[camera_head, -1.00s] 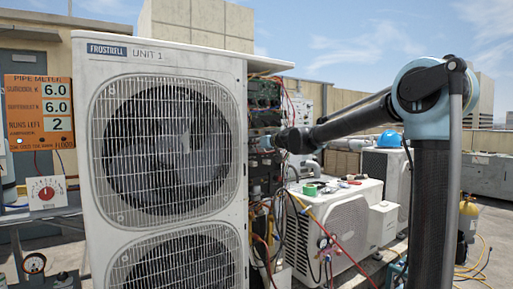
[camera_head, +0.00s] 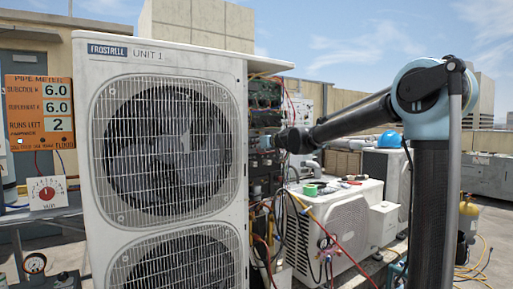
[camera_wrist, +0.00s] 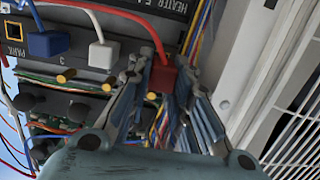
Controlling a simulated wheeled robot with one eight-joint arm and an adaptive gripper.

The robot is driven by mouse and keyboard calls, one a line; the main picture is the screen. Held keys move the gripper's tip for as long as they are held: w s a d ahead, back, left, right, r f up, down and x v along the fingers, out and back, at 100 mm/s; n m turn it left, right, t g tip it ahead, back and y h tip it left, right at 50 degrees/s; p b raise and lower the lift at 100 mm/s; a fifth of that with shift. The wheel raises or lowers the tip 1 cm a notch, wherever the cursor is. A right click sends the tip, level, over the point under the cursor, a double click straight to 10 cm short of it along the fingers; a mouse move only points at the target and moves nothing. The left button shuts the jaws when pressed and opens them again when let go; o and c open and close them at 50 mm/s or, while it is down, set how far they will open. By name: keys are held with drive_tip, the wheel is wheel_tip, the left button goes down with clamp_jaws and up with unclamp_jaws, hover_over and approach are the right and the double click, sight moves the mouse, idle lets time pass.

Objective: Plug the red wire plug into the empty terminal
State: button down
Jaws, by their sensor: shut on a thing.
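The red wire plug (camera_wrist: 161,80) is between the fingertips of my gripper (camera_wrist: 164,74) in the wrist view. The gripper is shut on it, and a red wire arcs from it to the upper left. A row of brass pins (camera_wrist: 109,84) runs along the terminal block; one pin (camera_wrist: 151,95) is just below the plug's left edge, and I cannot tell whether they touch. A blue plug (camera_wrist: 49,43) and a white plug (camera_wrist: 102,52) stand to the left. An empty square socket (camera_wrist: 14,31) marked PARK is at the far left. In the head view, the plug is hidden.
The condenser (camera_head: 165,150) stands close left of my arm; its white side panel (camera_wrist: 245,55) and grille are right of the gripper. Loose coloured wires (camera_wrist: 185,115) hang around the fingers. A lower white unit (camera_head: 340,215) stands behind the arm.

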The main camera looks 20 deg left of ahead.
drive_tip(key=shift+x, duration=1.5)
idle(1.2)
drive_tip(key=shift+r, duration=0.2)
drive_tip(key=c, duration=1.4)
unclamp_jaws()
drive_tip(key=shift+o, duration=0.2)
drive_tip(key=v, duration=1.2)
drive_tip(key=s+d+f+m+g+h, duration=0.2)
drive_tip(key=s+d+f+m+h, duration=0.1)
drive_tip(key=s+d+f, duration=0.9)
drive_tip(key=s+d+f+m+g+h, duration=0.3)
drive_tip(key=s+d+f+h, duration=0.2)
drive_tip(key=s+d+f, duration=0.7)
drive_tip(key=s+d+f+m+g+h, duration=0.3)
drive_tip(key=s+d+f, duration=0.9)
drive_tip(key=d+f, duration=0.5)
drive_tip(key=d+h, duration=0.1)
drive_tip(key=d, duration=0.3)
drive_tip(key=shift+s+d+m+h, duration=0.2)
drive_tip(key=shift+s+m+h, duration=0.1)
drive_tip(key=shift+m, duration=0.1)
